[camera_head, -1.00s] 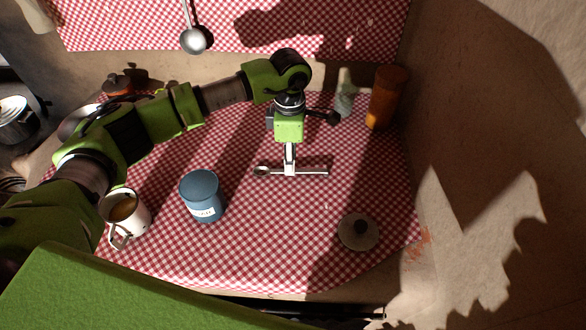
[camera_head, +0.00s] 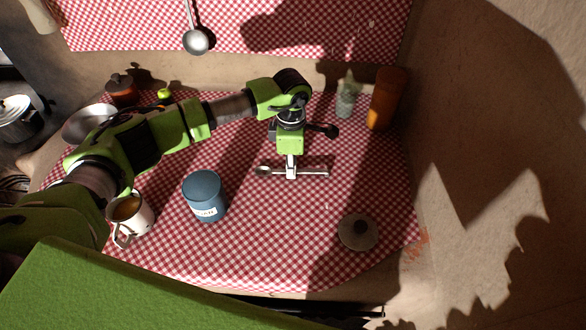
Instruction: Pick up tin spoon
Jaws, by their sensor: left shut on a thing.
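The tin spoon (camera_head: 315,173) is a thin, silvery spoon on the red-and-white checked cloth. Its bowl lies to the left and its handle points right. My left gripper (camera_head: 291,174) comes down on it from above and is shut on its middle. The fingers hide the part of the spoon between bowl and handle. Whether the spoon is clear of the cloth is hard to tell. My right gripper does not show.
A blue tin (camera_head: 204,196) and a white mug (camera_head: 131,219) with brown liquid stand left of the spoon. A round lid (camera_head: 358,232) lies front right. An amber jar (camera_head: 385,99) and a pale bottle (camera_head: 346,98) stand behind right. A ladle (camera_head: 196,41) hangs at the back.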

